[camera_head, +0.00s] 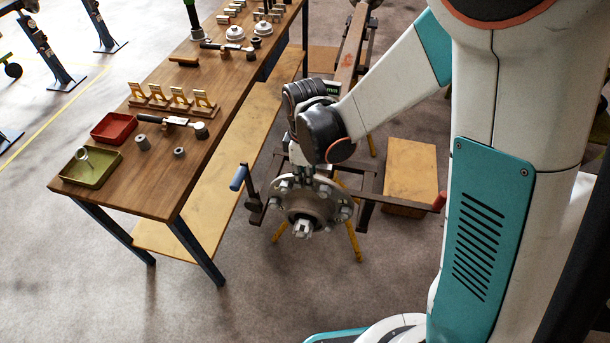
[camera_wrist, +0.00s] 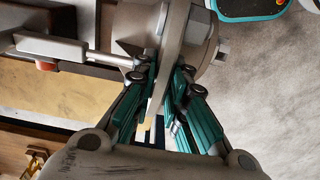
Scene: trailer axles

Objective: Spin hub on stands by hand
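The hub (camera_head: 308,203) is a round grey metal flange with studs around its face and a protruding spindle end. It sits at the near end of the axle beam (camera_head: 352,48), held at stand height. In the head view, my gripper (camera_head: 311,174) reaches down to the hub's top edge, its fingers partly hidden by my wrist. In the wrist view, the teal fingers of my gripper (camera_wrist: 168,72) straddle the hub's flange (camera_wrist: 176,45), one on each side. They look closed on its rim. A yellow stand leg (camera_head: 354,240) shows below the hub.
A blue-handled crank (camera_head: 238,178) stands left of the hub and a red handle (camera_head: 439,202) sticks out at right. A wooden workbench (camera_head: 135,190) with trays and tools is at left. A wooden box (camera_head: 412,170) is behind. The floor in front is clear.

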